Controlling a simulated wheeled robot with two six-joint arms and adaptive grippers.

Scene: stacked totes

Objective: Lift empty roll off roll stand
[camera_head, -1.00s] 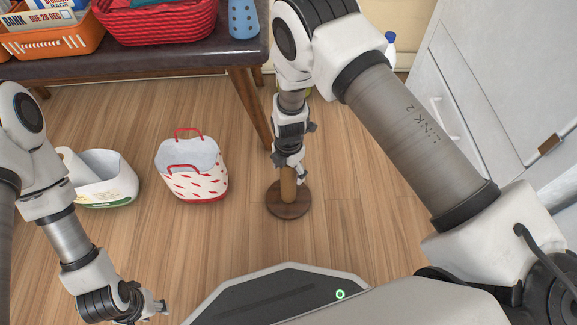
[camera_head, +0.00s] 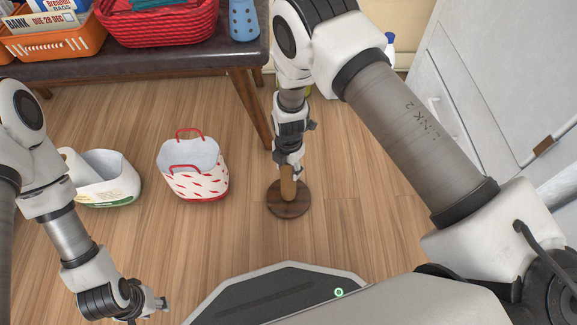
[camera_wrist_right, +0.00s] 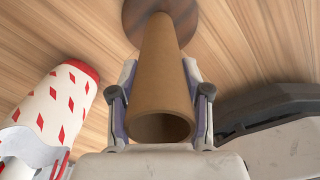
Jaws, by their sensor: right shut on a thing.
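The empty roll is a brown cardboard tube (camera_head: 287,184) standing upright on the round dark wooden base of the roll stand (camera_head: 290,206) on the floor. The tube (camera_wrist_right: 163,70) also shows in the right wrist view, its open hollow end toward the camera and the stand's base (camera_wrist_right: 182,30) behind its far end. My right gripper (camera_head: 288,165) is shut on the tube near its upper end, with one finger on each side. Any post inside the tube is hidden. My left gripper (camera_head: 158,305) is low at the left, away from the tube; its opening is unclear.
A white bag with red marks and handles (camera_head: 194,178) stands left of the stand. A white container (camera_head: 105,180) with a white roll is further left. A dark bench (camera_head: 150,62) with baskets is behind, a light cabinet (camera_head: 480,80) at right. Floor around the stand is clear.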

